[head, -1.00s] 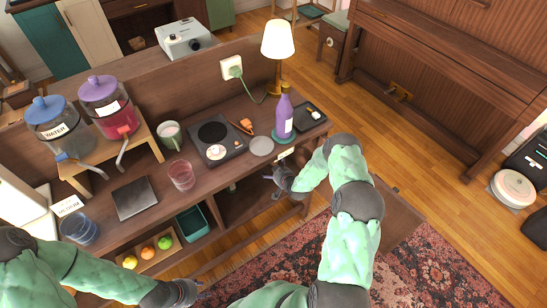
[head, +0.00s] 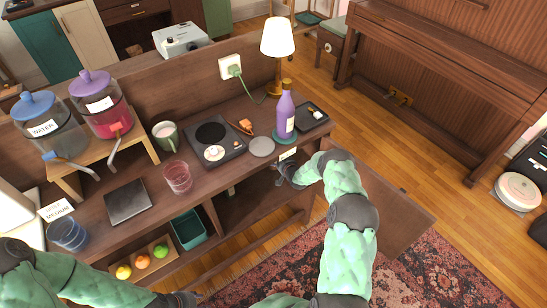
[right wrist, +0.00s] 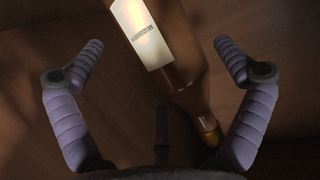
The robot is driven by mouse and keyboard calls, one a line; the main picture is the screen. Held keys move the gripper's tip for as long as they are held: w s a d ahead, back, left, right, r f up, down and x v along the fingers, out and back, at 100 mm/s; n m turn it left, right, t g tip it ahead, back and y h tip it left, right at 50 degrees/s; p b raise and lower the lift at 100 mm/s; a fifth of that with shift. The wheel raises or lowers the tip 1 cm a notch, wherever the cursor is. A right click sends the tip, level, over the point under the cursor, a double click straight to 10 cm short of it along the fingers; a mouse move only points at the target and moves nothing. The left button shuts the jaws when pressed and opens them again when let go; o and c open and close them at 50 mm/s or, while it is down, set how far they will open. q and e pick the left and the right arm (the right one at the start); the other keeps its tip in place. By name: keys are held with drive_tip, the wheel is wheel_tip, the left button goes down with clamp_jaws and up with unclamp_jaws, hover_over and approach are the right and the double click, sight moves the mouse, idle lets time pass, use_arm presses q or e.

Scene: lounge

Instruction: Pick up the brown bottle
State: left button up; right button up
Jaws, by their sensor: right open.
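The brown bottle (right wrist: 184,55) shows in the right wrist view, with a pale label and a gold cap at its lower end. It lies slanted across the picture, between and beyond the spread fingers of my right gripper (right wrist: 158,46). The gripper is open, and I see no finger closed on the bottle. In the head view my right gripper (head: 284,174) reaches into the dark compartment under the counter, and the bottle is hidden there. My left gripper (head: 184,300) is low at the bottom edge, and its fingers are too unclear to read.
A purple bottle (head: 285,115) stands on a coaster on the countertop above my right gripper. A lamp (head: 277,40) stands behind it. An open cabinet door (head: 398,206) is right of my right arm. A teal bin (head: 189,229) and fruit tray (head: 146,258) occupy lower shelves.

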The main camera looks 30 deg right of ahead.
drive_tip(key=shift+b+x, duration=0.6)
drive_tip(key=shift+x, duration=0.95)
drive_tip(key=shift+r, duration=0.1)
drive_tip(key=c, duration=1.4)
drive_tip(key=shift+r, duration=0.1)
drive_tip(key=shift+c, duration=1.2)
